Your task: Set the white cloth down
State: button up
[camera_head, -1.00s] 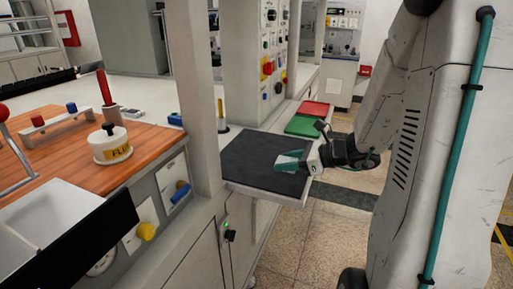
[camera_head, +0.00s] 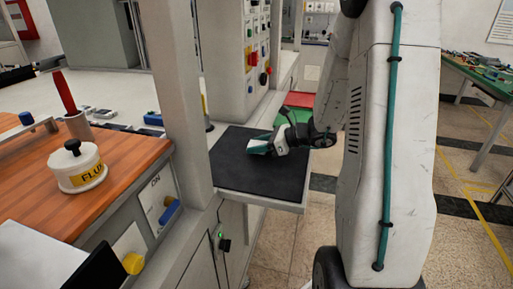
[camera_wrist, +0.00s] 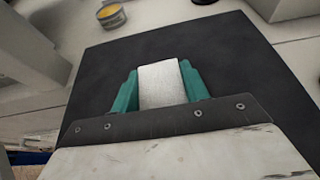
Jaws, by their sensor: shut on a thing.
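My gripper (camera_head: 259,146) is over the black mat (camera_head: 236,178) on the side shelf. In the wrist view its two teal fingers (camera_wrist: 160,88) are shut on the white cloth (camera_wrist: 159,80), which shows as a small pale block between them. The cloth also shows as a pale patch at the fingertips in the head view (camera_head: 258,140). The black mat fills much of the wrist view (camera_wrist: 225,55) around the fingers. I cannot tell whether the cloth touches the mat.
A post (camera_head: 183,90) stands left of the mat. A white FLUX pot (camera_head: 77,168) sits on the wooden bench top (camera_head: 125,160). Green (camera_head: 293,125) and red (camera_head: 300,99) panels lie behind the mat. A round tin (camera_wrist: 111,15) stands beyond the mat. The mat's front part is clear.

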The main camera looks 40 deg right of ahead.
jog(key=shift+a+f, duration=0.15)
jog(key=shift+f, duration=0.6)
jog(key=shift+f, duration=0.1)
jog(key=o, duration=1)
jog(key=shift+f, duration=0.1)
